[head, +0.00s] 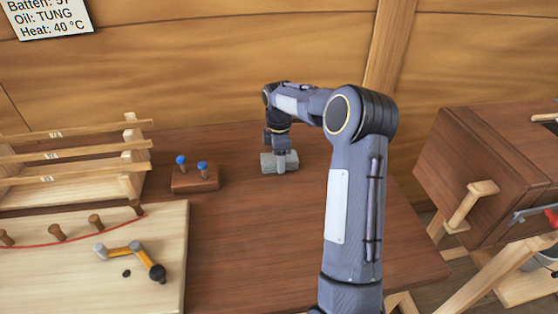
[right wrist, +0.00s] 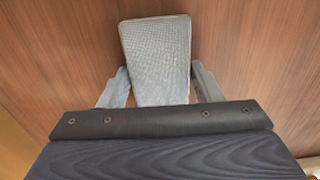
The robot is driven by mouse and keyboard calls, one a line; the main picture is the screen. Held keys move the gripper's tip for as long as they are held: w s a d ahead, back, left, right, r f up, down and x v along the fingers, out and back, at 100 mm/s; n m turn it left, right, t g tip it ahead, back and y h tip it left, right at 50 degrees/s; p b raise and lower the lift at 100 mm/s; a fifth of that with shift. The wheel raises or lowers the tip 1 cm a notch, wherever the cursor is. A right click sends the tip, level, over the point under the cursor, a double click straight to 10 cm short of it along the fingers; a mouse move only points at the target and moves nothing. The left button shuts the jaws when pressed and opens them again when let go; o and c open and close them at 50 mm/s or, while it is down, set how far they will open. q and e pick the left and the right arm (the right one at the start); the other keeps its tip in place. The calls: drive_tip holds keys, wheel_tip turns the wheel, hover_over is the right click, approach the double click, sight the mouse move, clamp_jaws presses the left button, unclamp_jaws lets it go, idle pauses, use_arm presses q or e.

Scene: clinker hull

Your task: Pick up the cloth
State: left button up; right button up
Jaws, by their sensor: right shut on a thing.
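The cloth (head: 267,162) is a small grey folded pad with a woven texture, near the back of the brown table. My right gripper (head: 281,160) reaches down to it from above. In the right wrist view the cloth (right wrist: 156,60) sits between the two fingers of my right gripper (right wrist: 157,88), which is shut on it. The cloth is at or close to the table top; I cannot tell whether it touches. Part of it is hidden behind a finger in the head view. My left gripper is not in view.
A wooden block with two blue-topped pegs (head: 195,178) stands left of the cloth. A slatted rack (head: 75,155) and a pale board (head: 150,220) with pegs, a red line and a yellow-grey tool (head: 130,250) lie further left. A wooden chest (head: 480,160) stands right. The table (head: 235,245) is clear in front.

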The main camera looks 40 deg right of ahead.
drive_tip(key=shift+r, duration=0.15)
drive_tip(key=shift+r, duration=0.3)
wheel_tip(320, 180, up, 2)
drive_tip(key=shift+w+r, duration=0.1)
drive_tip(key=s+a+r+b, duration=0.1)
drive_tip(key=s+a+r, duration=0.2)
drive_tip(key=s+r, duration=0.7)
drive_tip(key=s, duration=0.3)
drive_tip(key=shift+s+a+b, duration=0.25)
drive_tip(key=shift+s+b, duration=0.15)
